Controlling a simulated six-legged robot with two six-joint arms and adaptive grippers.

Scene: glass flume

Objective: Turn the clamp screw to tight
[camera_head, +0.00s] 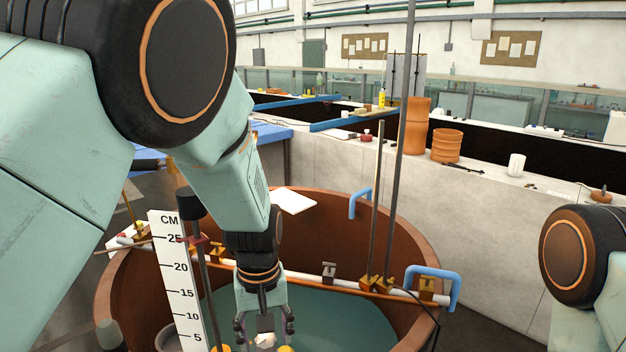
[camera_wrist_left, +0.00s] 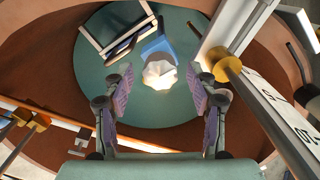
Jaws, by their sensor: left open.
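A pale, faceted knob (camera_wrist_left: 160,74), which looks like the clamp screw, lies between the fingertips of my left gripper (camera_wrist_left: 161,84) in the left wrist view. The fingers stand apart on both sides of it, with a gap visible on each side. A blue piece (camera_wrist_left: 157,48) shows just beyond the knob. In the head view, my left gripper (camera_head: 265,328) points down into the round tank, with the pale knob (camera_head: 265,341) at the bottom edge between its fingers. What the knob is fixed to is mostly hidden. My right gripper is out of view.
The brown tank wall (camera_head: 330,215) surrounds the gripper. A white centimetre scale (camera_head: 180,290) and a dark rod stand close on its left. A white rail with brass clamps (camera_head: 378,284) and upright rods crosses behind and to the right.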

